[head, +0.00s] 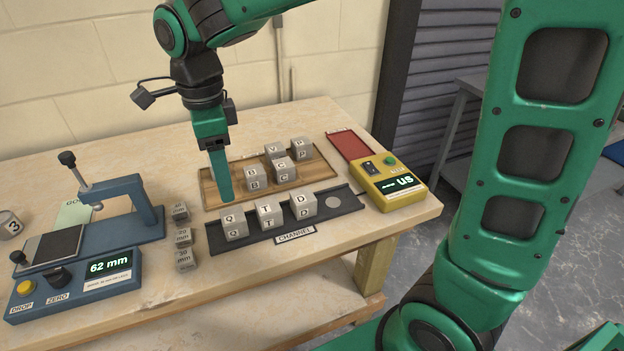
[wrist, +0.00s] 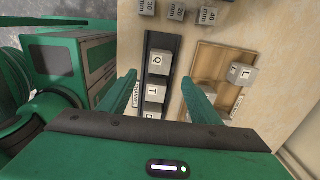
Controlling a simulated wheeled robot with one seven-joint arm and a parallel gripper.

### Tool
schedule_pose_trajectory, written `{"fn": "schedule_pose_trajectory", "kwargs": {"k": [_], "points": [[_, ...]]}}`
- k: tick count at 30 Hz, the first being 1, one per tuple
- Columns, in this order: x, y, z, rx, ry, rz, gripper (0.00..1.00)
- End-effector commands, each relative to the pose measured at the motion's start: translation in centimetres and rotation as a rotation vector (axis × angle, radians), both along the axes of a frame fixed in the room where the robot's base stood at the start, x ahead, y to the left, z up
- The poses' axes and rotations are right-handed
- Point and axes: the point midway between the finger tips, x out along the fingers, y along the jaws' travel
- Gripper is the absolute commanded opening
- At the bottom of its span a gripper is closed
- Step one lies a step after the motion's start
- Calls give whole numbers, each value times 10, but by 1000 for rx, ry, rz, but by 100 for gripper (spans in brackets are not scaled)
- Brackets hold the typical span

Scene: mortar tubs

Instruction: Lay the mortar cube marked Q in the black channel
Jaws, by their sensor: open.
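The mortar cube marked Q (head: 234,228) is a light grey cube standing in the left end of the black channel (head: 345,204). Cubes T (head: 268,216) and D (head: 303,205) stand to its right in the same channel. My gripper (head: 226,198) points down just above and behind cube Q in the head view. In the wrist view my gripper (wrist: 158,79) is open and empty, with its fingers spread apart; cube Q (wrist: 160,62) and cube T (wrist: 155,94) show in the gap between them. No finger appears to touch cube Q.
A wooden tray (head: 330,174) behind the channel holds several lettered cubes; a cube marked L (wrist: 241,74) shows in the wrist view. Several mm-marked blocks (head: 184,238) stand left of the channel. A blue gauge (head: 90,265) reads 62 mm. A yellow box (head: 392,183) stands right.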

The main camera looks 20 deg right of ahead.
Motion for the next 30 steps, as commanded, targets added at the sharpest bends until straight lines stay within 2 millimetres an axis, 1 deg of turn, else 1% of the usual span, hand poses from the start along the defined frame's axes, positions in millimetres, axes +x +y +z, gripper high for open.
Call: {"fn": "schedule_pose_trajectory", "kwargs": {"k": [5, 8, 11, 12, 14, 15, 17, 18, 20, 21, 23, 24, 26, 27, 29, 30], "points": [[0, -4, 0, -1, -1, 5, 57], [2, -23, 1, -8, -7, 35, 57], [1, -63, 1, -23, -11, 105, 57], [-1, -83, 1, -29, -13, 143, 57], [-6, -114, 1, -39, -12, 204, 57], [-11, -135, 0, -44, -10, 246, 57], [-20, -164, -1, -51, -7, 308, 57], [-28, -183, -2, -53, -4, 352, 57], [-40, -209, -4, -55, 1, 416, 57], [-50, -226, -6, -56, 5, 459, 57], [-65, -250, -9, -54, 10, 524, 57], [-77, -265, -11, -51, 13, 566, 57], [-94, -284, -15, -46, 16, 633, 57], [-107, -296, -18, -41, 18, 677, 57], [-126, -312, -23, -33, 19, 742, 57], [-139, -321, -27, -27, 18, 786, 57]]}}
